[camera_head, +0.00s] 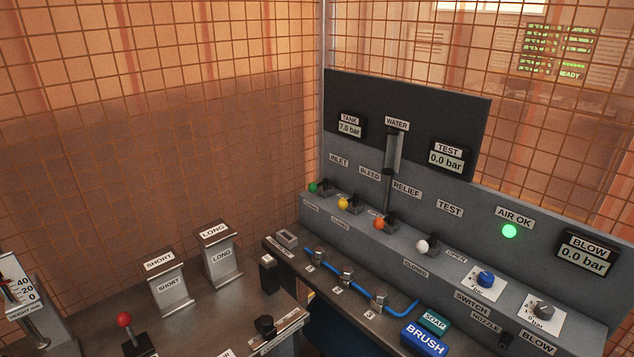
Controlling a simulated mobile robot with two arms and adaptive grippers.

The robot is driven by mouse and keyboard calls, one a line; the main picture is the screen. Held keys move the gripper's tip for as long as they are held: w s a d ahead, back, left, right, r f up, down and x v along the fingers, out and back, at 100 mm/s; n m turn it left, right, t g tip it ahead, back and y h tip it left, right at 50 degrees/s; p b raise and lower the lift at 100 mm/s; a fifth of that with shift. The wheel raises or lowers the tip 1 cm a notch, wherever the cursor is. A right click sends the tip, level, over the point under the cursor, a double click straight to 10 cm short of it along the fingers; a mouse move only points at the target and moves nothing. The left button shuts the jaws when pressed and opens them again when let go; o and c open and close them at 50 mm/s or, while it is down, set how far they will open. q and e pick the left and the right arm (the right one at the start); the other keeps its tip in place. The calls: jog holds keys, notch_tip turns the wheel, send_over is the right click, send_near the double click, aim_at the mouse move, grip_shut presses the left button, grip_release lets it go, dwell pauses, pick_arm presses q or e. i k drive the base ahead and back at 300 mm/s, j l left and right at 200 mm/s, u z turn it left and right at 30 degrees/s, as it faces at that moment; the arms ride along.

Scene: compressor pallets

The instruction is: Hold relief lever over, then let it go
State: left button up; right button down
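The relief lever (379,224) has an orange knob and sits on the sloped grey ledge of the control panel, below and left of the RELIEF label (407,190). Its knob points to the left, toward the bench side. The tank display (350,129) reads 7.0 bar and the test display (447,160) reads 0.0 bar. Neither of my grippers shows in the view, and nothing touches the lever.
Beside it stand the green inlet lever (313,188), yellow bleed lever (343,203) and white test lever (422,246). Fittings with a blue hose (402,308), a blue brush block (424,340) and a teal soap block (435,322) lie in front. Mesh walls enclose the back.

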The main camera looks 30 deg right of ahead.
aim_at(378, 223)
jog(key=z, duration=1.25)
